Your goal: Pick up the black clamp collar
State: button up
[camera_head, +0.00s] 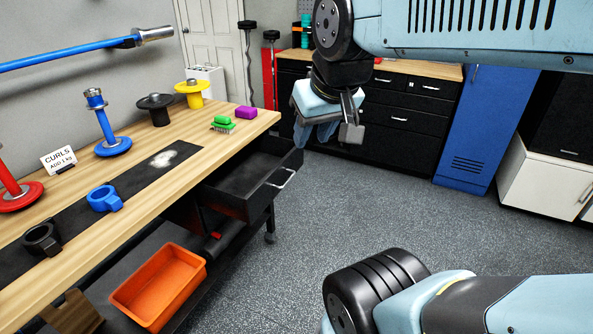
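The black clamp collar (42,238) lies on the dark mat (75,222) at the near left of the wooden workbench. It is a thick ring with a small lug. A blue clamp collar (104,198) of similar shape lies on the same mat, further back and to the right. My gripper (338,132) hangs in the air at upper centre, over the floor, far right of the bench and of both collars. Its fingers look apart, with nothing seen between them.
Along the bench back stand a red post (15,192), a "CURLS" card (59,160), a blue post (106,130), black and yellow (192,94) posts. An open drawer (250,185) juts out above an orange bin (158,287).

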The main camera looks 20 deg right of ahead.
aim_at(43, 238)
jog(key=z, duration=0.35)
jog(key=i, duration=1.1)
jog(key=u, duration=2.4)
jog(key=k, duration=0.75)
jog(key=z, duration=0.05)
